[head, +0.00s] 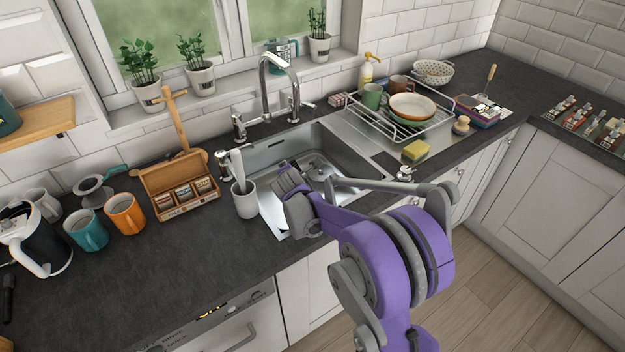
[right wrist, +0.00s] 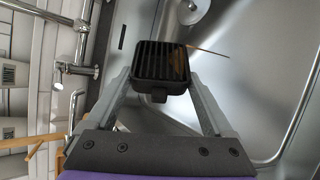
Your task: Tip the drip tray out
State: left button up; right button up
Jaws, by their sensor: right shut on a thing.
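The drip tray (right wrist: 162,66) is a small black box with a slatted top. My right gripper (right wrist: 158,82) is shut on it, one finger along each side. A thin brown streak (right wrist: 210,51) runs out from the tray's edge, like liquid leaving it. In the head view my right gripper (head: 291,187) is over the left part of the steel sink (head: 345,152), and the tray is hard to make out there. The sink basin and its round drain (right wrist: 188,10) also show in the right wrist view. My left gripper is not in view.
The tap (head: 265,75) stands behind the sink. A white utensil pot (head: 245,200) is close to the left of the gripper. A wooden tea box (head: 180,188) stands further left. A dish rack (head: 392,118) and a sponge (head: 415,151) are to the right.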

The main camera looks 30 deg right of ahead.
jog(key=shift+d, duration=0.1)
jog(key=shift+r, duration=0.1)
jog(key=shift+s+d+y, duration=0.1)
jog(key=shift+y, duration=0.2)
jog(key=shift+r+m, duration=0.1)
jog(key=shift+m, duration=0.2)
jog(key=shift+d, duration=0.1)
jog(key=shift+r, duration=0.1)
jog(key=shift+t, duration=0.3)
